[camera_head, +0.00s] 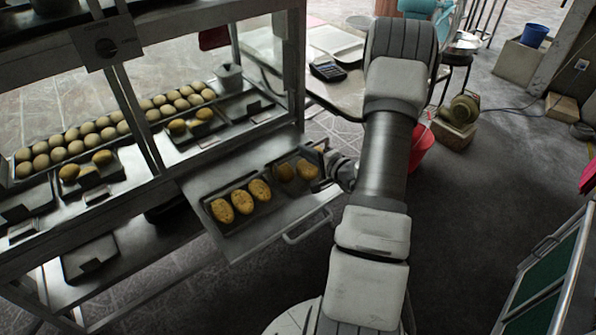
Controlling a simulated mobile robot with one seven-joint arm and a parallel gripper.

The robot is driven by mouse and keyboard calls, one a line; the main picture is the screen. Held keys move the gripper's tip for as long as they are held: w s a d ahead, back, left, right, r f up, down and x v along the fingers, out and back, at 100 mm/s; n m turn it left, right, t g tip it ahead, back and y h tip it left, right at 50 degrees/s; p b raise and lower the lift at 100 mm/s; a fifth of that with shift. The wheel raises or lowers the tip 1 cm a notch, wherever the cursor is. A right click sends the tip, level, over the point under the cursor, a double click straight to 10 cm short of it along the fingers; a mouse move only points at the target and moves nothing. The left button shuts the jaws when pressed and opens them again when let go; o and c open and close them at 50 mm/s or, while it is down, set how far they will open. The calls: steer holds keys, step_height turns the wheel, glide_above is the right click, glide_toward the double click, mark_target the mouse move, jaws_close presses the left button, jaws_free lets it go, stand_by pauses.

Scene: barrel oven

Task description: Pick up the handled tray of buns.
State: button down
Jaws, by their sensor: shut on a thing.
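A dark tray (278,202) with several golden-brown buns (260,190) is at picture centre, on or just above a pulled-out metal shelf (205,183) of the rack. My gripper (328,163) is at the tray's right end and is shut on it, seemingly at the handle. The handle and fingertips are mostly hidden by my wrist and the tray's end. I cannot tell whether the tray touches the shelf.
The metal-and-glass rack (133,115) at left holds rows of pale buns (95,130) and smaller trays. A table with a calculator (328,71) stands behind. A red bucket (420,147) is behind my arm.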

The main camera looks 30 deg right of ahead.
steer(key=shift+r, duration=0.15)
steer(key=shift+r+p, duration=0.45)
steer(key=shift+r, duration=0.6)
